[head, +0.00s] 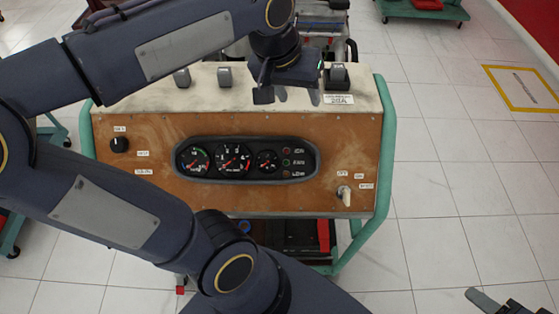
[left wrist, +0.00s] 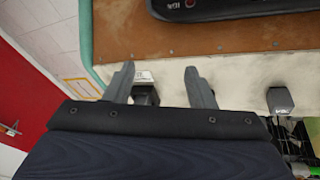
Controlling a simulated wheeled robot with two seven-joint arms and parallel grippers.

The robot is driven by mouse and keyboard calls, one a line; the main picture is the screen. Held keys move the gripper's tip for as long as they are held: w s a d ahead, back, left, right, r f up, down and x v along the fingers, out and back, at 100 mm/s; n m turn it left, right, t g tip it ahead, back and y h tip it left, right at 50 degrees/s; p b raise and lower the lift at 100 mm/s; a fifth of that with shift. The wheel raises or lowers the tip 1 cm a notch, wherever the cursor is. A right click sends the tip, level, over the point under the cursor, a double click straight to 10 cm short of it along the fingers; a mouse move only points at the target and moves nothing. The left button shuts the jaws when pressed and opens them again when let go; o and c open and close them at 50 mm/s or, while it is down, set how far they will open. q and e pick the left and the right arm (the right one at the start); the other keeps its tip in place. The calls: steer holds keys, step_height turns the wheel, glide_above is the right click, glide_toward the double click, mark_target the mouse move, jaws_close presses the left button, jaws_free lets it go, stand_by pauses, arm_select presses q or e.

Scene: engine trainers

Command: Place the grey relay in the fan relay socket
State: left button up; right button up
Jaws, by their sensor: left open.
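My left gripper (head: 297,95) is open over the back part of the trainer's cream top, its fingers pointing down. Similar blocks (head: 224,76) and (head: 182,77) stand to the left. I cannot tell which is the grey relay or the fan relay socket. My right gripper (head: 484,299) shows only partly at bottom right.
The trainer's brown front panel (head: 210,202) carries a gauge cluster (head: 247,160), a knob (head: 119,144) and a switch (head: 344,193). A green tube frame (head: 385,150) edges it. Other trainer equipment stands behind. Tiled floor (head: 450,190) is clear at right.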

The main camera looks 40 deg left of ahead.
arm_select(q)
steer(key=s+d+f+m+t+h, duration=0.1)
steer(key=s+d+f, duration=0.3)
steer(key=s+f, duration=0.5)
steer(key=shift+s+d+f+m+t+h, duration=0.15)
steer(key=shift+s+d+m+t+h, duration=0.25)
steer(key=shift+s+h, duration=0.65)
steer(key=shift+s+a, duration=0.15)
steer(key=shift+s, duration=0.05)
steer(key=shift+c, duration=0.3)
